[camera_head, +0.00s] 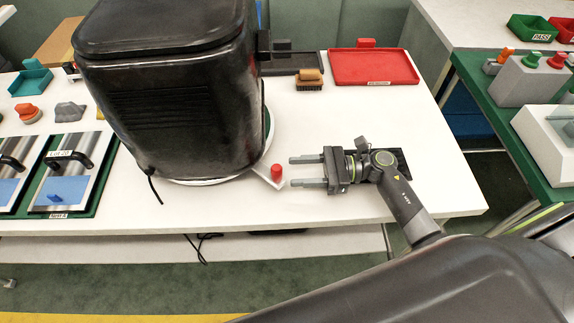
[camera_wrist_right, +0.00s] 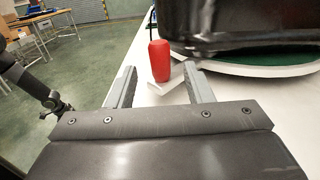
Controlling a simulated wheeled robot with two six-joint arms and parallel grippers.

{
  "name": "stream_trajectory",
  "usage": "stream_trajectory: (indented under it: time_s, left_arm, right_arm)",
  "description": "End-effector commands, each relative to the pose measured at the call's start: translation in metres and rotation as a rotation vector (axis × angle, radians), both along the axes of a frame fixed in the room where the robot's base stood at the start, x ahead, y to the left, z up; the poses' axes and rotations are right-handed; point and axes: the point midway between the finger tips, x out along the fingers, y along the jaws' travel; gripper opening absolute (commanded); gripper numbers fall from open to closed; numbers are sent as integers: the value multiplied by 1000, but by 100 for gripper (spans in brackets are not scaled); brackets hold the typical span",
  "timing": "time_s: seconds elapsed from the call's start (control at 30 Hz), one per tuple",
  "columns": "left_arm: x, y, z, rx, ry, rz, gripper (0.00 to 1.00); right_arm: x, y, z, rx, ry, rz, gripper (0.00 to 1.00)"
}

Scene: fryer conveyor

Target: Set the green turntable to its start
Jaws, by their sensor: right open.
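The green turntable (camera_head: 268,122) lies flat on the white table under a large black appliance, which hides most of it. Its green top and pale rim also show in the right wrist view (camera_wrist_right: 285,57). A pale lever with an upright red knob (camera_head: 277,171) sticks out at its front right edge. My right gripper (camera_head: 291,172) is open and empty, low over the table just right of the knob, its fingers pointing left. In the right wrist view the red knob (camera_wrist_right: 159,60) stands beyond the fingertips, between their lines. My left gripper does not show.
The black appliance (camera_head: 180,90) rises tall beside the knob. Behind are a brush (camera_head: 309,80) and a red tray (camera_head: 374,68). Panels with black handles (camera_head: 66,172) lie at the left. The table's front edge is close in front of my right gripper.

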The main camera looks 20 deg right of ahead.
Motion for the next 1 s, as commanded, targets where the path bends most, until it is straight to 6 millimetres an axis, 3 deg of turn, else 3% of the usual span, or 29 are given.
stream_trajectory:
  time_s: [0.23,0.63,1.0]
  left_arm:
    - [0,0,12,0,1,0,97]
    - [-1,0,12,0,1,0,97]
    - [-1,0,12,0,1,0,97]
  right_arm:
    - [9,29,1,1,1,0,46]
    - [10,34,0,-1,0,0,45]
    - [10,34,0,-1,0,0,0]
